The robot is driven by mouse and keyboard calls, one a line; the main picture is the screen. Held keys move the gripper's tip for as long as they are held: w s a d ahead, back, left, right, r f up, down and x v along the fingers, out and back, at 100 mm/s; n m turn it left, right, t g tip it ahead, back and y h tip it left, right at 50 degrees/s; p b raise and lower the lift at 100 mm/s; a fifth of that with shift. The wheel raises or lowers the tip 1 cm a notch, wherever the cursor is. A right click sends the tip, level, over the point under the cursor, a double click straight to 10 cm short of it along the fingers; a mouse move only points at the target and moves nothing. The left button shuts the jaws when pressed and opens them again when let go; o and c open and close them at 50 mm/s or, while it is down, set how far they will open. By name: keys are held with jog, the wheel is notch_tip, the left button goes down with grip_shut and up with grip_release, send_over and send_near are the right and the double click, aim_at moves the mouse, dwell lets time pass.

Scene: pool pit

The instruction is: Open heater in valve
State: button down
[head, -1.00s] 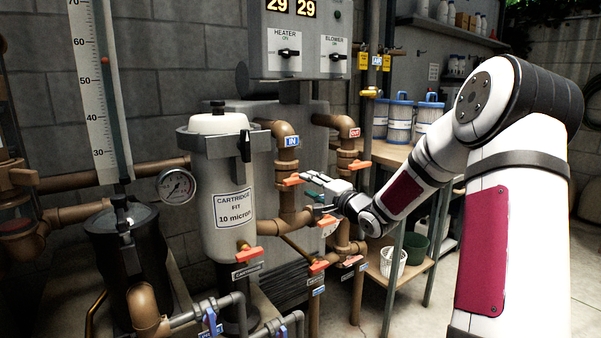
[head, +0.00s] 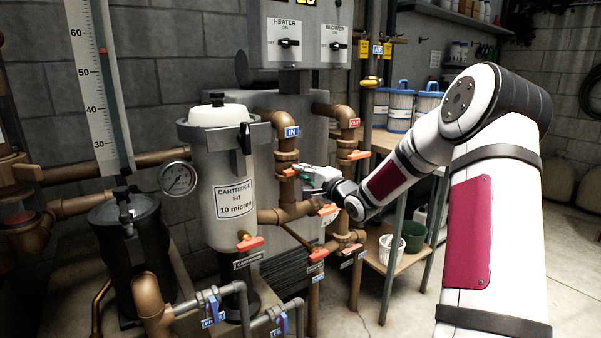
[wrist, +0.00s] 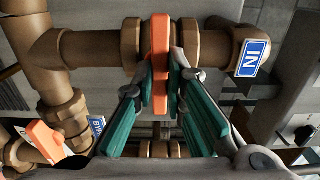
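The heater in valve has an orange handle (head: 283,172) on the brown upright pipe below the blue IN label (head: 292,132). In the wrist view the handle (wrist: 160,62) lies crosswise to the pipe (wrist: 105,48), with the IN label (wrist: 254,57) to the right. My gripper (head: 298,180) is at this handle. In the wrist view my gripper (wrist: 162,75) has one teal-padded finger on each side of the handle. The fingertips are close in against it, and contact at the tips is partly hidden.
Another orange handle (head: 358,155) is on the OUT pipe to the right. The bypass valve's orange handle (wrist: 45,140) is at lower left in the wrist view. A shelf with buckets is to the right.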

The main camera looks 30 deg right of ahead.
dwell(0.3)
jog(key=n+b, duration=1)
jog(key=n, duration=0.8)
jog(key=shift+n, duration=0.3)
jog(key=c, duration=1.5)
grip_release()
jog(key=shift+s+d, duration=0.1)
jog(key=shift+s, duration=3.45)
